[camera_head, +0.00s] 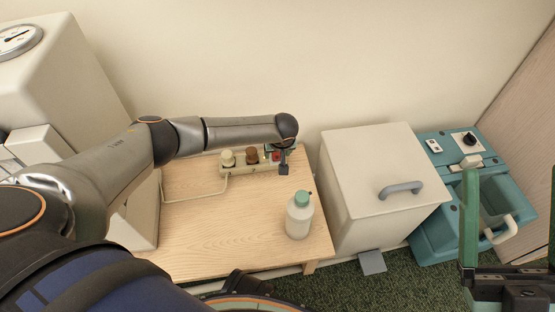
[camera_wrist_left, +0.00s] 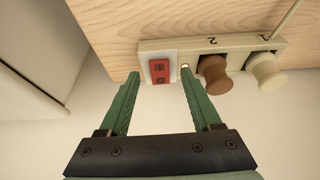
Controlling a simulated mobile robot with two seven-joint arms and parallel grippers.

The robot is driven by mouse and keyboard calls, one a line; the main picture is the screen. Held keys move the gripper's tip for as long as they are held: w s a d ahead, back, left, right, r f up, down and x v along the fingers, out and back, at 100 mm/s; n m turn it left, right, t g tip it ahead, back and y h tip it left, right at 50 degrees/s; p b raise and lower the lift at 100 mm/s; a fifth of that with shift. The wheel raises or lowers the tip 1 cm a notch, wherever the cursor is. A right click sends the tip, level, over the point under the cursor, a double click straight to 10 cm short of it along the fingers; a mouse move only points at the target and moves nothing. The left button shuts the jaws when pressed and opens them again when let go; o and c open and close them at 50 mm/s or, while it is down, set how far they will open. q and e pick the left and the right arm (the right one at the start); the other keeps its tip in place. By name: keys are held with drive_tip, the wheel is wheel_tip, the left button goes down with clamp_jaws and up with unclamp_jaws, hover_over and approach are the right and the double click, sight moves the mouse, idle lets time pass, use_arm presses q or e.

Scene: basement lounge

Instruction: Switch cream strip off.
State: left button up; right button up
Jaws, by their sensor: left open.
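The cream power strip (camera_head: 233,168) lies on the wooden table near the wall, with a cream plug (camera_head: 227,157) and a brown plug (camera_head: 252,154) in it. In the left wrist view the strip (camera_wrist_left: 228,43) shows its red rocker switch (camera_wrist_left: 159,71) at its left end. I cannot tell which way the rocker is set. My left gripper (camera_wrist_left: 160,75) is open and empty, its green fingers spread to either side of the switch in that view. Contact cannot be told. My right gripper (camera_head: 511,172) is open and empty at the right edge of the head view.
A white bottle with a green cap (camera_head: 299,216) stands at the table's (camera_head: 215,235) front right. A cream pedal bin (camera_head: 375,175) and a teal unit (camera_head: 435,232) stand to the right. The strip's cord (camera_head: 192,199) runs left across the tabletop.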

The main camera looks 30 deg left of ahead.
use_arm(q)
drive_tip(key=shift+b+x, duration=0.3)
drive_tip(key=shift+x, duration=0.55)
clamp_jaws()
